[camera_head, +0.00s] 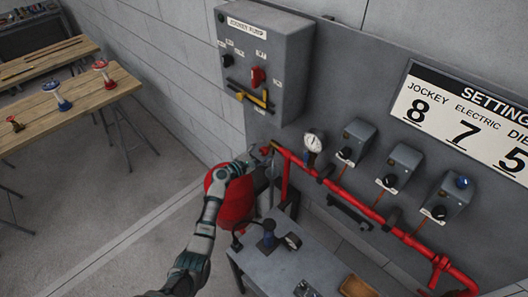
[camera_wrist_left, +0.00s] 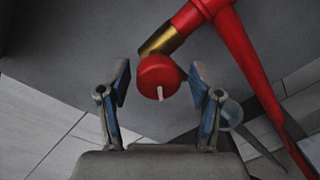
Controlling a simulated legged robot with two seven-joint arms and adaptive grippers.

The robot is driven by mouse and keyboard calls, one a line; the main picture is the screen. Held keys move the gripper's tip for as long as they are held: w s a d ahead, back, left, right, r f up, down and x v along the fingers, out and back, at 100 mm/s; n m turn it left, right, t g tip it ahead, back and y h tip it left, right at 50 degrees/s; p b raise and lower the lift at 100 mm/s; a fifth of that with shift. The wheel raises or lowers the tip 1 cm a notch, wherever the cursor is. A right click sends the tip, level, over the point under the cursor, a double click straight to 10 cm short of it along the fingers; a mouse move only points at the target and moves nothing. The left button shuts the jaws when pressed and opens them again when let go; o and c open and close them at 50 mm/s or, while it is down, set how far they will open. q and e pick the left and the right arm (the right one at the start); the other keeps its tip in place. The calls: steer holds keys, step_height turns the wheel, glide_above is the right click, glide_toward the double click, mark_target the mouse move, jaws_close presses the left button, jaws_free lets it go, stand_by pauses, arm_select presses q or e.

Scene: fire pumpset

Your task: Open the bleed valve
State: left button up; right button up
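The bleed valve is a round red knob (camera_wrist_left: 158,77) with a white mark, on a brass stub (camera_wrist_left: 165,40) at the end of a red pipe (camera_wrist_left: 240,50) in the left wrist view. My left gripper (camera_wrist_left: 159,84) is open, with one finger on each side of the knob and visible gaps between. In the head view my left gripper (camera_head: 262,155) is at the left end of the red wall pipe (camera_head: 340,190) and mostly hides the knob. My right gripper is not in view.
A pressure gauge (camera_head: 313,141) and several grey switch boxes (camera_head: 403,164) are on the wall by the pipe. A jockey pump panel (camera_head: 268,50) hangs above. A red tank (camera_head: 237,203) and a grey table (camera_head: 290,268) are below. Wooden tables (camera_head: 75,105) stand left.

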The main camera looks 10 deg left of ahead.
arm_select(q)
steer(key=shift+a, duration=0.1)
steer(key=v, duration=1.2)
steer(key=shift+f, duration=0.2)
steer(key=shift+w, duration=0.15)
